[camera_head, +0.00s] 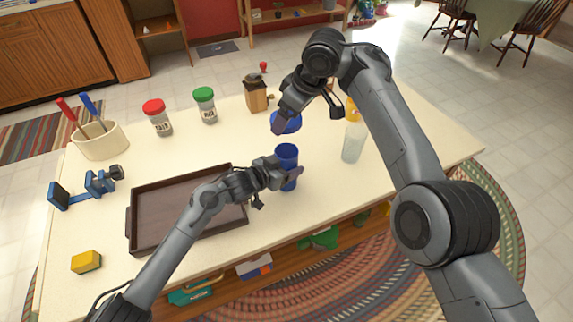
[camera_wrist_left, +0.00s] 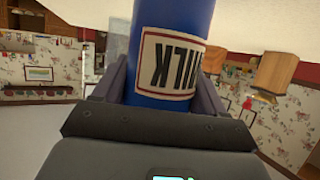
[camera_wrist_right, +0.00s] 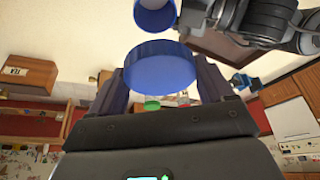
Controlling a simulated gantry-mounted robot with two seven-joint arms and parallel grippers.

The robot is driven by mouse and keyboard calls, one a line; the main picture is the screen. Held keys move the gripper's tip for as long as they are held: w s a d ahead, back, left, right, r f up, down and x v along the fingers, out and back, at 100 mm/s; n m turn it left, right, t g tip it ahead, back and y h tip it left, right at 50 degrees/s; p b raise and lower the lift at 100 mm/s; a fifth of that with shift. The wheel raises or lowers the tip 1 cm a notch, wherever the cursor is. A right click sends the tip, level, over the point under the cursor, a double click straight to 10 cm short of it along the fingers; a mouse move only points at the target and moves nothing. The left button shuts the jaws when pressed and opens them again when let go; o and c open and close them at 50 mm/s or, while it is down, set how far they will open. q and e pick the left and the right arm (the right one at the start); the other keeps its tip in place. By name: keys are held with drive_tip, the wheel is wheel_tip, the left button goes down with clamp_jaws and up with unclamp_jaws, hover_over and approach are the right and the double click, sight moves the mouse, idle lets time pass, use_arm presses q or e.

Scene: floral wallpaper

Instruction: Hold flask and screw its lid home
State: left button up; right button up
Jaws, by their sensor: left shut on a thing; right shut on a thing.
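The blue flask (camera_head: 287,154) stands roughly upright near the middle of the table, right of the tray. My left gripper (camera_head: 289,174) is shut around its body. In the left wrist view the flask (camera_wrist_left: 172,45) shows a MILK label between the fingers. Whether its base touches the table is unclear. The blue lid (camera_head: 291,124) is apart from the flask, above and behind its mouth in the head view. My right gripper (camera_head: 281,122) is shut on the lid. In the right wrist view the lid (camera_wrist_right: 162,70) sits between the fingers, with the flask (camera_wrist_right: 155,17) beyond it.
A brown tray (camera_head: 133,222) lies left of the flask. A yellow-topped bottle (camera_head: 353,140) stands close by on the right. A wooden grinder (camera_head: 256,99), a green-lidded jar (camera_head: 206,106) and a red-lidded jar (camera_head: 158,119) stand behind. A yellow block (camera_head: 86,262) lies front left.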

idle(0.7)
drive_tip(key=shift+d+m, duration=0.1)
drive_tip(key=shift+m, duration=0.2)
drive_tip(key=shift+w+d+r+m, duration=0.15)
drive_tip(key=shift+w+d+m, duration=0.1)
drive_tip(key=shift+m, duration=0.15)
drive_tip(key=r+m+h, duration=0.1)
drive_tip(key=m, duration=0.2)
drive_tip(key=w+d+r+m+t+h, duration=0.1)
drive_tip(key=m, duration=0.3)
drive_tip(key=r+m+t+h, duration=0.1)
drive_tip(key=m+h, duration=0.1)
drive_tip(key=m, duration=0.1)
drive_tip(key=shift+w+d+r+m, duration=0.2)
drive_tip(key=shift+d+m, duration=0.05)
drive_tip(key=shift+m, duration=0.15)
drive_tip(key=a+f, duration=0.1)
drive_tip(key=f, duration=0.1)
drive_tip(key=s+a+f, duration=0.1)
drive_tip(key=f, duration=0.1)
drive_tip(key=s+a+f, duration=0.1)
drive_tip(key=f, duration=0.1)
drive_tip(key=shift+s+f, duration=0.1)
drive_tip(key=shift+s, duration=0.05)
drive_tip(key=shift+f, duration=0.5)
drive_tip(key=shift+s, duration=0.1)
